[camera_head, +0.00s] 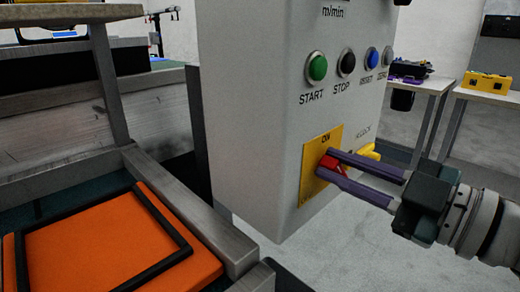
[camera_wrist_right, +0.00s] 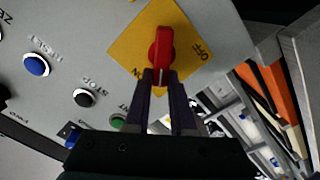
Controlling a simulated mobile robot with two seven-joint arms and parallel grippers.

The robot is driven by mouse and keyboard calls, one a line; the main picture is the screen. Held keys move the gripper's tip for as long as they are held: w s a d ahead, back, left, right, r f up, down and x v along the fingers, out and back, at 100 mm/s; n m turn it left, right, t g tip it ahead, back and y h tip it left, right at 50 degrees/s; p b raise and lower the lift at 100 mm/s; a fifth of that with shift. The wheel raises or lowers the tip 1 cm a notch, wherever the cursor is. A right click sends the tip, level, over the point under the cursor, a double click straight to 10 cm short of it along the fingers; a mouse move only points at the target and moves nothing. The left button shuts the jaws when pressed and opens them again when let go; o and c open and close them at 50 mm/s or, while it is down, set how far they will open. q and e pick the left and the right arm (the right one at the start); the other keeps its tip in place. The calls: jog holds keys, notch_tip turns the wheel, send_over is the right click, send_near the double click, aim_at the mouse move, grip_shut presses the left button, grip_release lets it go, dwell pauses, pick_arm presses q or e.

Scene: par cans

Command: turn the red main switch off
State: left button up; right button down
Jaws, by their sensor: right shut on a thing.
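The red main switch (camera_head: 331,165) is a rotary knob on a yellow plate (camera_head: 312,183) on the front of a grey control box. ON is printed at the plate's top edge in the head view. In the right wrist view the red knob (camera_wrist_right: 160,45) shows above the fingertips, with a white mark on its near end; OFF is printed to its right and ON to its lower left. My right gripper (camera_head: 327,163) has its two purple fingers shut on the knob from either side, hiding part of it. My left gripper is not in view.
Above the plate on the box are a green START button (camera_head: 317,67), a black STOP button (camera_head: 346,62) and a blue RESET button (camera_head: 372,56). A metal frame with an orange panel (camera_head: 85,240) stands close at the left. Tables with devices (camera_head: 487,82) stand behind right.

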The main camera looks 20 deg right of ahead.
jog(key=n, duration=0.4)
jog(key=shift+s+a+f+n, duration=0.15)
jog(key=shift+a+f+n, duration=0.15)
jog(key=shift+f, duration=0.1)
jog(key=n, duration=0.2)
jog(key=f+n+b, duration=0.1)
jog(key=n, duration=0.1)
jog(key=shift+a+n, duration=0.1)
jog(key=shift+n, duration=0.3)
jog(key=c, duration=0.8)
grip_release()
jog(key=shift+o, duration=0.2)
jog(key=v, duration=1)
